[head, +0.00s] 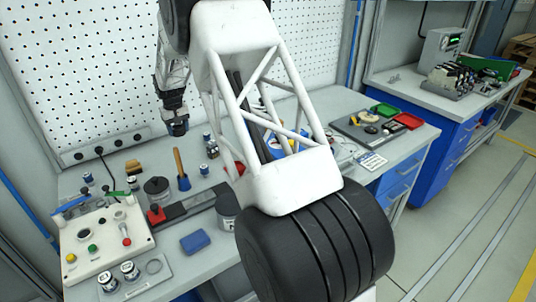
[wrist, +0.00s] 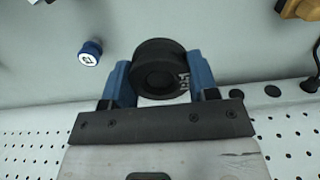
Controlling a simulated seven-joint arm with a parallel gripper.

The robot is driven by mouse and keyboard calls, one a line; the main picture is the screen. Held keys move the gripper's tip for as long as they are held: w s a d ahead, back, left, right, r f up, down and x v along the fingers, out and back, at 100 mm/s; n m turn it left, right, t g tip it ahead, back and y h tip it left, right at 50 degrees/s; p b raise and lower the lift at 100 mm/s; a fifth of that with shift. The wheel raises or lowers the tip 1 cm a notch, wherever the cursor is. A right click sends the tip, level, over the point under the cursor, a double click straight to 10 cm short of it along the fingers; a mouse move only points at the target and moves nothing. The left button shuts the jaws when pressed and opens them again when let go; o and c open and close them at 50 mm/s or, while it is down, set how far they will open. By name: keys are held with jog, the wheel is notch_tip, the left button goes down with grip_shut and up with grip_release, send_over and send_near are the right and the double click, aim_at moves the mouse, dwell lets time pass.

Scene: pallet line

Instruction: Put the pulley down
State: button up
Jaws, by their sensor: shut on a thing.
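The pulley (wrist: 158,70) is a dark, thick round piece with a central recess and small pale markings on its side. In the wrist view it sits between the two blue fingers of my gripper (wrist: 160,76), which are shut on it. In the head view my gripper (head: 176,126) hangs over the back part of the workbench (head: 190,268), in front of the pegboard. The pulley is small and hard to make out there. It appears held above the bench; the exact gap cannot be told.
A pale fixture board (head: 105,238) stands at the bench's left. A blue-capped piece (wrist: 90,52) is left of my gripper in the wrist view. My white arm hides the bench middle.

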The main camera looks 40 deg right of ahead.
send_over(184, 155)
jog(key=shift+w+f, duration=0.1)
jog(key=shift+f, duration=2.35)
jog(key=shift+f, duration=0.15)
jog(key=shift+f, duration=2.4)
jog(key=shift+f, duration=0.1)
jog(key=o, duration=1)
notch_tip(184, 155, up, 12)
jog(key=shift+r, duration=0.1)
